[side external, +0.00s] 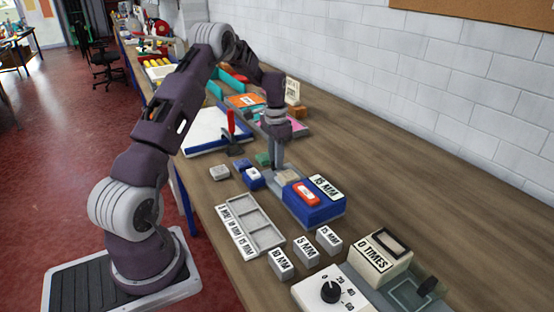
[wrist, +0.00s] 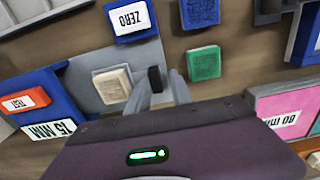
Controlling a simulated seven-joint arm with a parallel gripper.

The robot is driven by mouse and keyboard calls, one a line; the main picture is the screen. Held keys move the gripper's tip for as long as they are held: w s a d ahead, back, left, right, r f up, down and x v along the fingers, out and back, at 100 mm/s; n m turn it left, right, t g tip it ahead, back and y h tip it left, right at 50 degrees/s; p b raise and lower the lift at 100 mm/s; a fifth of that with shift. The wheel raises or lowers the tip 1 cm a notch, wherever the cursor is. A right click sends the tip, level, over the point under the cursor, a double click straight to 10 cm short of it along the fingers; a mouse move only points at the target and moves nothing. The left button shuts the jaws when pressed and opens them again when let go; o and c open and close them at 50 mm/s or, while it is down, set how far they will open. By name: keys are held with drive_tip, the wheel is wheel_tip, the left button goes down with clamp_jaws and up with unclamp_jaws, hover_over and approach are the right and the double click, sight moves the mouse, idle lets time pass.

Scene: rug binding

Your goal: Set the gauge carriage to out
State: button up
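The gauge (side external: 318,212) is a blue box with a red button and an MM label, joined to a grey plate. It also shows at the left of the wrist view (wrist: 62,88). On the plate sits a beige block (wrist: 112,85), with a small black handle (wrist: 154,78) to its right at the plate's edge. I cannot tell which of these is the carriage. My gripper (wrist: 160,84) points down at the plate, with its fingers apart and the black handle between them, nearer the left finger. In the side view my gripper (side external: 277,164) hides the handle.
A ZERO block (wrist: 130,20), a blue block (wrist: 200,12) and a green block (wrist: 203,62) lie close by. A pale compartment tray (side external: 250,226) and several MM blocks (side external: 306,249) stand in front. A counter box (side external: 383,252) is at right.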

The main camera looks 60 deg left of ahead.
idle(0.3)
wheel_tip(320, 180, up, 7)
drive_tip(key=shift+r, duration=0.1)
drive_tip(key=shift+d+r, duration=0.1)
drive_tip(key=shift+d, duration=0.1)
drive_tip(key=s+d+r+t, duration=0.1)
drive_tip(key=s+d+r, duration=0.3)
drive_tip(key=d+r, duration=0.5)
drive_tip(key=s+d+r+t, duration=0.2)
drive_tip(key=s+d+r, duration=0.2)
drive_tip(key=d+r, duration=0.45)
drive_tip(key=s+d+f+t, duration=0.1)
drive_tip(key=s+d, duration=0.5)
drive_tip(key=s, duration=0.3)
drive_tip(key=s+d+f+t, duration=0.1)
drive_tip(key=s+d, duration=0.6)
drive_tip(key=s, duration=0.2)
drive_tip(key=shift+s+f+t, duration=0.25)
drive_tip(key=shift+f+t, duration=0.05)
drive_tip(key=shift+f, duration=0.1)
